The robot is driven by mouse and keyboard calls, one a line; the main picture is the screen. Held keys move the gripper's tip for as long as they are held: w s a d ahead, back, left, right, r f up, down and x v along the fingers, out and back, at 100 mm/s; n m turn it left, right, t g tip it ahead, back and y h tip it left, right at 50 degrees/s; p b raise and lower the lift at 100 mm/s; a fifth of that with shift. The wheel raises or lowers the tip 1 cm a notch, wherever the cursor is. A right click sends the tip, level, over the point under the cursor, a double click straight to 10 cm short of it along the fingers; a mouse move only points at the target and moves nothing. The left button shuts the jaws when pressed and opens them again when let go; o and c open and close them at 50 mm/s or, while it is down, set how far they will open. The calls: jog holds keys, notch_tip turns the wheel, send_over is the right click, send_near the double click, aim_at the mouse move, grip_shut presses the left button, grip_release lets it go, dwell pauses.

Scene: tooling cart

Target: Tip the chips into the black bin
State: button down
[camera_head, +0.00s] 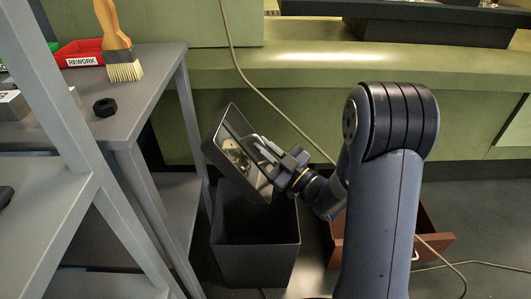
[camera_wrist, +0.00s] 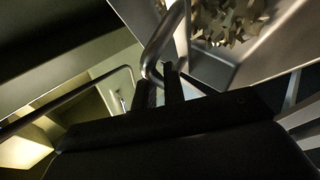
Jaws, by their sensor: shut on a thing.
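My gripper (camera_head: 293,163) is shut on the handle of a dark metal chip pan (camera_head: 216,143). In the wrist view the fingers (camera_wrist: 160,92) close around the bent handle rod (camera_wrist: 168,35). The pan is tilted steeply above the black bin (camera_head: 254,258). Curled metal chips (camera_head: 236,154) lie inside the pan, and they also show in the wrist view (camera_wrist: 232,20). The bin stands upright on the floor with its open mouth below the pan. I see no chips in the dark part of the bin that shows.
A grey cart (camera_head: 150,100) stands to the left with a brush (camera_head: 117,42), a red REWORK tray (camera_head: 82,54) and a black nut (camera_head: 104,107) on top. A reddish-brown box (camera_head: 424,238) stands on the floor right of the bin. A cable (camera_head: 262,92) hangs behind the pan.

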aim_at(263, 162)
jog(key=shift+f+m+t+y+b, duration=0.3)
jog(key=shift+f+m+t+b, duration=0.4)
jog(key=shift+f+b, duration=0.65)
jog(key=shift+a+f+m+t, duration=0.15)
jog(key=shift+f+m+t, duration=0.35)
jog(key=shift+m+t, duration=0.35)
jog(key=shift+a+f+m+t, duration=0.1)
jog(key=shift+f+m+t, duration=0.5)
jog(key=shift+t, duration=0.45)
jog(key=shift+r, duration=0.1)
jog(key=shift+w+r, duration=0.1)
